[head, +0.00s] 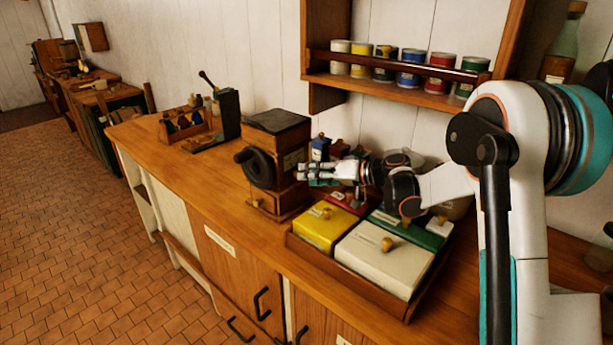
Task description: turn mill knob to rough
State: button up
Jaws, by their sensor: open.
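The mill (278,138) is a wooden box with a dark top, standing on the counter left of the middle of the head view. A large round black knob (259,167) sticks out from its left front side. A small pale plate (292,159) is on the face towards my arm, too small to read. My gripper (302,171) is open and points left, its fingertips close to the mill's right face, below that plate. I cannot tell whether they touch it. The knob is on the other side of the mill's corner from my gripper.
A wooden tray (408,312) with yellow, white, red and green lidded boxes lies just below my gripper. Small blue and red containers (321,148) stand behind it. A shelf (400,92) with several cans hangs above. The counter (190,172) left of the mill has bare room.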

jog(key=v, duration=0.9)
jog(key=shift+s+d, duration=0.1)
jog(key=shift+d, duration=0.15)
